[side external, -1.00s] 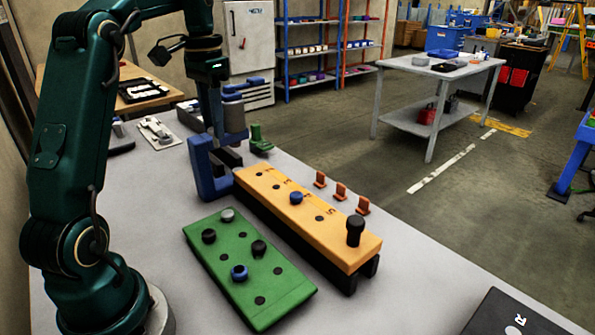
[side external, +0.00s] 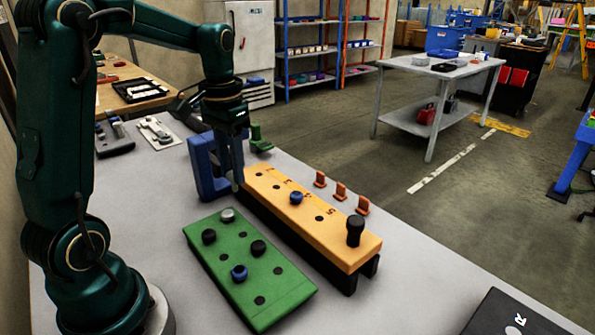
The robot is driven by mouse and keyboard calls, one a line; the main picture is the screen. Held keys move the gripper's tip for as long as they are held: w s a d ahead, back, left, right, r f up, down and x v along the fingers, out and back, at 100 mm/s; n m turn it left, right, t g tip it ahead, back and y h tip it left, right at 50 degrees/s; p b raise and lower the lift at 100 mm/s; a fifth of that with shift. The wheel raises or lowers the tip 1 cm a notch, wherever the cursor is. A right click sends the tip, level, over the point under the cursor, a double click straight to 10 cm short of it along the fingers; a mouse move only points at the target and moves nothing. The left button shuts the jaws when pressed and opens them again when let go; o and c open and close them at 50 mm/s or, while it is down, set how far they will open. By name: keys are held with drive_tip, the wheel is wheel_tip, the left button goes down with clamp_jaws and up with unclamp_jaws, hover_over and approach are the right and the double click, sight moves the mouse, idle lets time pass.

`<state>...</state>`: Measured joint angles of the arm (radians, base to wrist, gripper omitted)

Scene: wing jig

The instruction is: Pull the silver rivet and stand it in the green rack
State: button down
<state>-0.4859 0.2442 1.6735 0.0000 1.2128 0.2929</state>
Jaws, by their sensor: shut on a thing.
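My gripper (side external: 237,183) points down at the far left end of the orange jig (side external: 338,249), beside a blue clamp-like frame (side external: 205,168). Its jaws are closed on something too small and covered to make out. The green rack (side external: 215,260) lies in front of the jig. A silver-topped rivet (side external: 227,215) stands at its far end, with two black rivets (side external: 208,236) (side external: 258,247) and a blue one (side external: 239,272). No other silver rivet is clear to see.
A blue rivet (side external: 296,197) and a tall black piece (side external: 355,230) stand in the jig. Three small orange clips (side external: 340,191) lie behind it, and a green bracket (side external: 260,139) stands farther back.

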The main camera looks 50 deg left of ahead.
drive_tip(key=shift+m, duration=0.5)
drive_tip(key=shift+s+d+f, duration=0.25)
drive_tip(key=shift+d+f, duration=0.4)
drive_tip(key=shift+f, duration=0.5)
drive_tip(key=shift+s+d+f, duration=0.25)
drive_tip(key=shift+d+f, duration=0.35)
drive_tip(key=shift+f, duration=0.55)
drive_tip(key=shift+s+d+f, duration=0.25)
drive_tip(key=shift+d+f, duration=0.4)
drive_tip(key=shift+f, duration=0.5)
drive_tip(key=shift+f, duration=1.3)
drive_tip(key=c, duration=0.5)
unclamp_jaws()
